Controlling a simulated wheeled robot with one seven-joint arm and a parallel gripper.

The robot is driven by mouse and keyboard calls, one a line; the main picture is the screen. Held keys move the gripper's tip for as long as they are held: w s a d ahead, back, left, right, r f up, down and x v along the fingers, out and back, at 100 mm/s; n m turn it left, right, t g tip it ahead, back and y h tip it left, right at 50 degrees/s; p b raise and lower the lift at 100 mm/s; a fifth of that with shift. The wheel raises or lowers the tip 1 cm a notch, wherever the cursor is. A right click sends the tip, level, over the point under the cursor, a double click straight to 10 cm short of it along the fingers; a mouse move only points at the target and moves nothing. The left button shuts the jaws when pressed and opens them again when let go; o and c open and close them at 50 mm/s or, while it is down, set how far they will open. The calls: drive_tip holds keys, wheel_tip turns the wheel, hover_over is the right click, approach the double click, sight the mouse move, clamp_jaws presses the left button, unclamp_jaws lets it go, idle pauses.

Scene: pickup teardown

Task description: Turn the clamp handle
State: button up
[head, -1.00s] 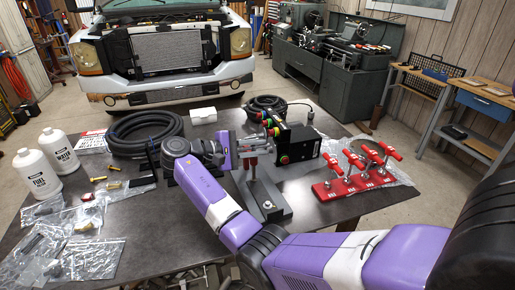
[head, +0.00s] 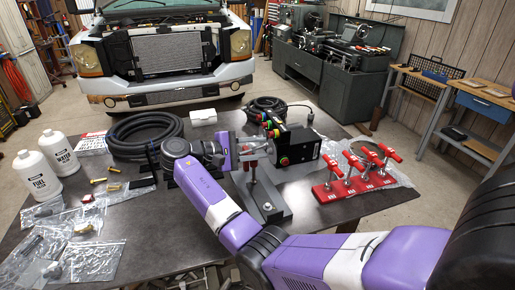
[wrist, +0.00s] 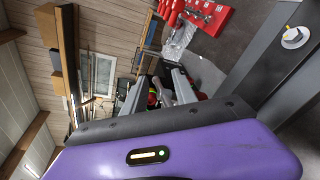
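A clamp with a dull red handle part (head: 253,163) stands on a grey metal base (head: 268,213) in the middle of the table in the head view. The base also shows at the right of the wrist view, with a pale bolt head (wrist: 295,38) on it. My gripper (head: 246,147) is at the top of this clamp, beside the handle. In the wrist view my gripper's two grey fingers (wrist: 160,86) stand apart. My purple wrist housing hides much of the lower wrist view. Contact between fingers and handle cannot be made out.
Several red toggle clamps on a red base (head: 352,185) stand to the right. A black box with buttons (head: 298,148) is just behind my gripper. Coiled black hose (head: 145,135), white bottles (head: 38,175) and plastic bags (head: 90,258) lie left. The front-left tabletop is partly clear.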

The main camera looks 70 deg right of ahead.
drive_tip(key=shift+w+a, duration=0.1)
drive_tip(key=b+v, duration=0.1)
drive_tip(key=v, duration=0.6)
drive_tip(key=shift+w+a, duration=0.15)
drive_tip(key=shift+a, duration=0.05)
